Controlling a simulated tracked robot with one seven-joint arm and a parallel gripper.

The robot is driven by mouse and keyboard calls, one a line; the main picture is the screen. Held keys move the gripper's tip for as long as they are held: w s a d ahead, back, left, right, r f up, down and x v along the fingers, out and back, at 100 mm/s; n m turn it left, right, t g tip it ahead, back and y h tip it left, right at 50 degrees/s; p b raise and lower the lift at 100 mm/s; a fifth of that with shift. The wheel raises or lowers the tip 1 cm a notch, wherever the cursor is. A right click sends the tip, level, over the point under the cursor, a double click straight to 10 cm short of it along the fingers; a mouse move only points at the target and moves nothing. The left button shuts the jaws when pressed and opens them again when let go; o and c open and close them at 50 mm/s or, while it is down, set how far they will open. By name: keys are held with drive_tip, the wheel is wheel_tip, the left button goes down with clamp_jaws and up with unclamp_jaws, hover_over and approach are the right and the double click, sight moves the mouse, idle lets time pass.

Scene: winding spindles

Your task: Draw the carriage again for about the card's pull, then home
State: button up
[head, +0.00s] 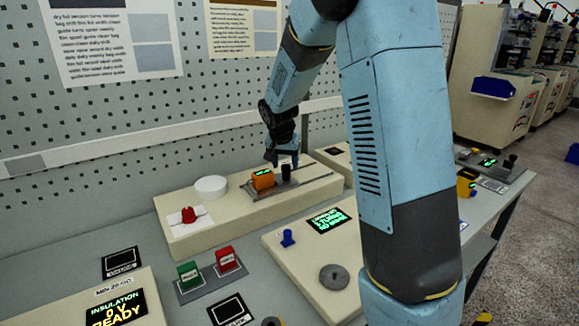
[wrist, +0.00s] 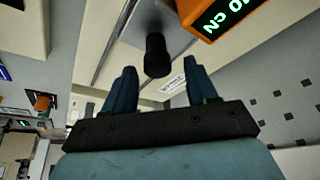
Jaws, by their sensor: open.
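The carriage stands on a long beige bench unit (head: 160,207), on a grey slide plate with a rail. It carries an orange gauge (head: 263,180) and an upright black knob (head: 286,173). My gripper (head: 282,159) is open and empty, just above the black knob, fingers pointing down. In the wrist view the knob (wrist: 157,55) shows between and beyond the two blue fingers, with gaps at both sides. The orange gauge (wrist: 222,17) there has a lit green reading ending in "cN"; its start is cut off. I cannot make out a card's pull value.
A white round disc (head: 210,187) and a red knob (head: 188,214) sit left of the carriage. Green (head: 188,274) and red (head: 225,260) blocks stand in front. A panel with a green-lit display (head: 328,220) lies right; my arm hides part of the bench.

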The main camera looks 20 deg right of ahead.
drive_tip(key=shift+x, duration=1.1)
clamp_jaws()
drive_tip(key=shift+a, duration=0.1)
